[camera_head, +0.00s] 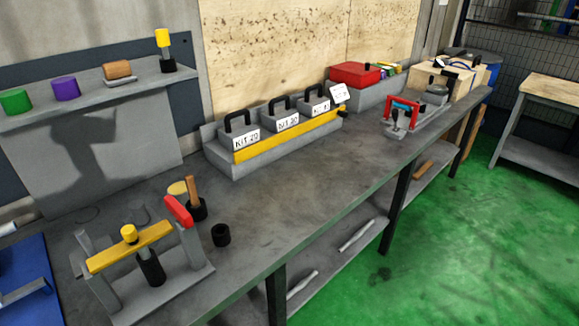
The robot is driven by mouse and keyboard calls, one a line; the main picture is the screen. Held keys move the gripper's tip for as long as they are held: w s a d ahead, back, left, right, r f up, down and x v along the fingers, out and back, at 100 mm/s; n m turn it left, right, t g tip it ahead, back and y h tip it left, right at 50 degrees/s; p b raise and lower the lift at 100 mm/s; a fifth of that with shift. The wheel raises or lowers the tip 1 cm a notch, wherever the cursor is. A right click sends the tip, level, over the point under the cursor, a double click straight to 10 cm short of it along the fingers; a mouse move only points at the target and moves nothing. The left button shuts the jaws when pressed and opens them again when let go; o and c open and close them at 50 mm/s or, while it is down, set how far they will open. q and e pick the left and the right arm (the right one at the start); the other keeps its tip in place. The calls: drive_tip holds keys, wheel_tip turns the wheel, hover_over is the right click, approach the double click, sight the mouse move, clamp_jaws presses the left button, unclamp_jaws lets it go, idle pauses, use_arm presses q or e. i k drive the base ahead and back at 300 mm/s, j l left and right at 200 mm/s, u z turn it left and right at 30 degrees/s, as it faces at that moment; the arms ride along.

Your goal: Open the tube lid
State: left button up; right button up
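No part labelled as a tube lid shows. On the bench at the front left, a grey stand (196,250) carries a yellow bar (112,254). A small yellow cap (128,233) stands at the bar, and a black upright cylinder (151,268) shows just beside it. A red block (178,210) sits at the stand's right end. Behind it are a black cup (197,209) with a wooden handle standing up from it and a yellow round piece (177,188). A separate short black ring (221,235) stands to the right. Neither of my grippers is in view.
Grey kit boxes (240,141) with black handles stand behind a yellow strip. A shelf (90,97) holds green and purple cylinders. A blue surface (30,262) is at lower left. A red box (355,74) is farther back. The middle of the bench is clear.

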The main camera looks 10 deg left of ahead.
sight(134, 241)
drive_tip(key=u, duration=0.4)
drive_tip(key=j+u, duration=0.15)
drive_tip(key=u, duration=0.2)
drive_tip(key=j+u, duration=0.1)
drive_tip(key=u, duration=0.3)
